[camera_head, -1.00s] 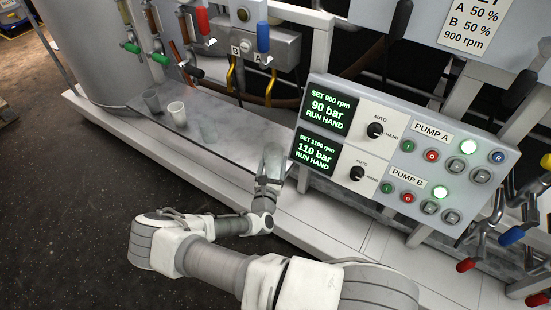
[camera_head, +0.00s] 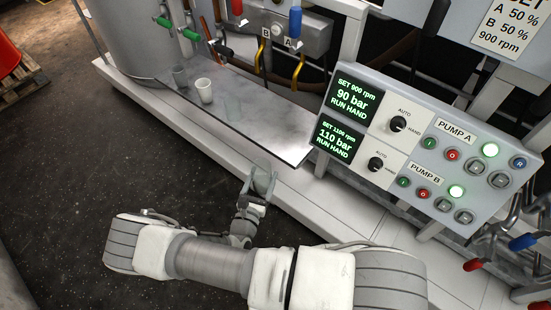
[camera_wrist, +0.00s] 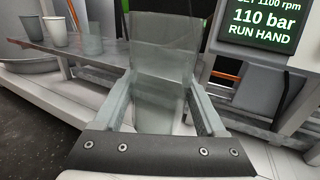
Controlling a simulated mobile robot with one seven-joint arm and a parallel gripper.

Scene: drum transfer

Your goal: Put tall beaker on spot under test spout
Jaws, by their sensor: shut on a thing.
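My gripper (camera_head: 258,190) is shut on the tall beaker (camera_wrist: 160,85), a clear, smoky glass vessel standing upright between the fingers in the wrist view. In the head view the held beaker (camera_head: 262,180) is faint, just off the front edge of the metal shelf (camera_head: 285,142). The fingers (camera_wrist: 160,108) clasp its sides. Yellow spouts labelled B (camera_head: 263,50) and A (camera_head: 298,66) hang over the back of the shelf. I cannot tell which is the test spout, and no marked spot is clear.
A grey cup (camera_head: 180,77), a white cup (camera_head: 204,90) and a clear beaker (camera_head: 232,108) stand on the shelf's left part. Its right part is bare. The pump panel (camera_head: 400,140) stands close on the right. Red and blue valve handles rise above the spouts.

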